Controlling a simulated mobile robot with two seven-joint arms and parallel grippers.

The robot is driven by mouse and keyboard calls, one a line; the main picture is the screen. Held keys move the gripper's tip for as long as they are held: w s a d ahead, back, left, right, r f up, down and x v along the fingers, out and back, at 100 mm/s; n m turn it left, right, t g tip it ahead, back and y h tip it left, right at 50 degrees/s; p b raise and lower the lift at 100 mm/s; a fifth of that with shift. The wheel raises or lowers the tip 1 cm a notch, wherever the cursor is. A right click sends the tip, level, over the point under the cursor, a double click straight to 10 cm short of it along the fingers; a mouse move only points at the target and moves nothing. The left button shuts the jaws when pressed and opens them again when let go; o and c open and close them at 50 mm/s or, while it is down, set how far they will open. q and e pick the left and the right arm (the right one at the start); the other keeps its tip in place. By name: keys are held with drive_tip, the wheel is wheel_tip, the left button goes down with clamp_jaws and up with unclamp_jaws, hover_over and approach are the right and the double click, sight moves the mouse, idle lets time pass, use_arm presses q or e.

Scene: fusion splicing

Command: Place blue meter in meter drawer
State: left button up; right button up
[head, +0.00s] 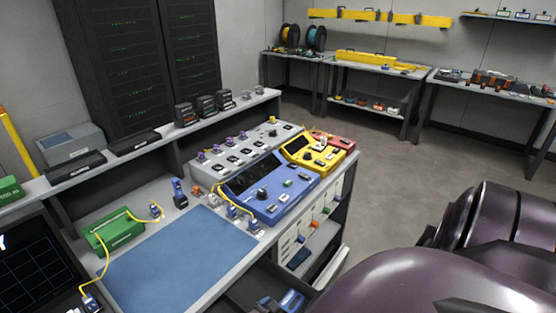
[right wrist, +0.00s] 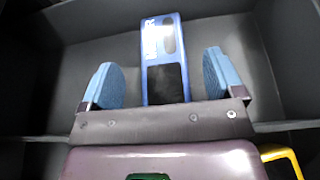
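The blue meter (right wrist: 165,28), with a dark screen and white lettering, lies in the open grey meter drawer (right wrist: 90,45) in the right wrist view. My right gripper (right wrist: 161,72) is open, with one blue finger pad on each side of the meter and a visible gap to it on both sides. In the head view the open drawer (head: 243,292) shows below the bench front, with blue parts inside that I cannot tell apart as pads or meter. My left gripper is not in view.
A blue mat (head: 165,262) lies on the bench, beside a green box (head: 114,230) with a yellow cable. A large blue console (head: 270,188) and a yellow one (head: 314,153) stand behind the drawer. A drawer divider (right wrist: 285,126) crosses near the gripper.

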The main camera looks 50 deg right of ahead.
drive_tip(key=shift+s+a+f, duration=0.2)
drive_tip(key=shift+s+f, duration=0.45)
drive_tip(key=shift+f, duration=0.15)
drive_tip(key=shift+w+r+p, duration=0.1)
drive_tip(key=shift+r+p, duration=0.2)
drive_tip(key=shift+r, duration=0.25)
drive_tip(key=w+r+v, duration=0.1)
drive_tip(key=v, duration=1.1)
drive_tip(key=s+d+r+m+t+y, duration=0.2)
drive_tip(key=r+m+t+y, duration=0.6)
drive_tip(key=m, duration=0.9)
drive_tip(key=shift+s+d+m+t+y+p, duration=0.3)
drive_tip(key=shift+d+t+y+p, duration=0.25)
drive_tip(key=shift+t+y, duration=1.55)
drive_tip(key=shift+d+g+y, duration=0.1)
drive_tip(key=shift+g+y, duration=0.5)
